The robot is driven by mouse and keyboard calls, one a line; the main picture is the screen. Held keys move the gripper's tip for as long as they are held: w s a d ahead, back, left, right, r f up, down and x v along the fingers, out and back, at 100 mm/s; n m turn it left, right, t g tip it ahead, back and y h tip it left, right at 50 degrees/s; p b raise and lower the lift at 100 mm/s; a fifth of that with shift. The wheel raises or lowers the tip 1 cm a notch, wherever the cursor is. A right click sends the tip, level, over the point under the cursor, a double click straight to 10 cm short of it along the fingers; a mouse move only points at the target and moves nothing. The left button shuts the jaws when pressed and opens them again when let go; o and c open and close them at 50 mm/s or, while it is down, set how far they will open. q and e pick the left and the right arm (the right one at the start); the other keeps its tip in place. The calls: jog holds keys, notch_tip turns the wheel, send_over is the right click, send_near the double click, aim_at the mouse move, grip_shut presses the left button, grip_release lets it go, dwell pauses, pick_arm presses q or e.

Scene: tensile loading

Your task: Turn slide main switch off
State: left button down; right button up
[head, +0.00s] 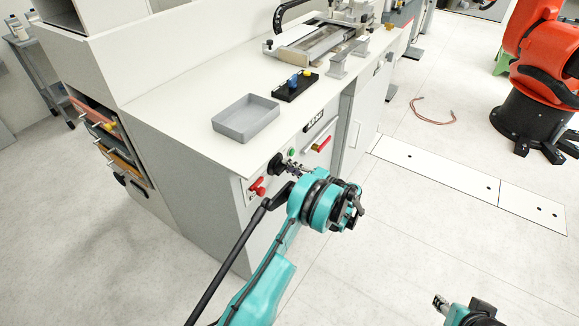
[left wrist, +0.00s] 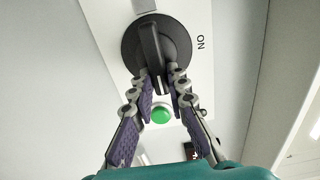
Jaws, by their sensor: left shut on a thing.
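The main switch is a black round rotary knob (head: 275,164) on the front of the grey-white cabinet, below the worktop edge. In the left wrist view the knob (left wrist: 145,42) has a raised bar running nearly up and down the picture, and the word ON stands on the plate to its right. My left gripper (left wrist: 160,85) is shut on the lower end of this bar, one finger on each side. In the head view the left gripper (head: 292,166) reaches the knob from the right. My right gripper (head: 440,303) is at the bottom right, small and away from the cabinet; its jaw opening is unclear.
A green button (left wrist: 160,114) lies close to the knob. A red handle (head: 257,187) and a red-yellow switch (head: 321,144) are on the same front. A grey tray (head: 246,118) stands on the worktop. An orange robot arm (head: 540,60) stands at right; the floor between is mostly clear.

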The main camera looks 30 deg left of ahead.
dwell(0.4)
pick_arm(q)
jog(key=c, duration=1.5)
grip_release()
jog(key=shift+d, duration=0.1)
jog(key=d, duration=0.8)
jog(key=s+d, duration=0.1)
jog(key=d, duration=0.3)
jog(key=shift+a, duration=0.1)
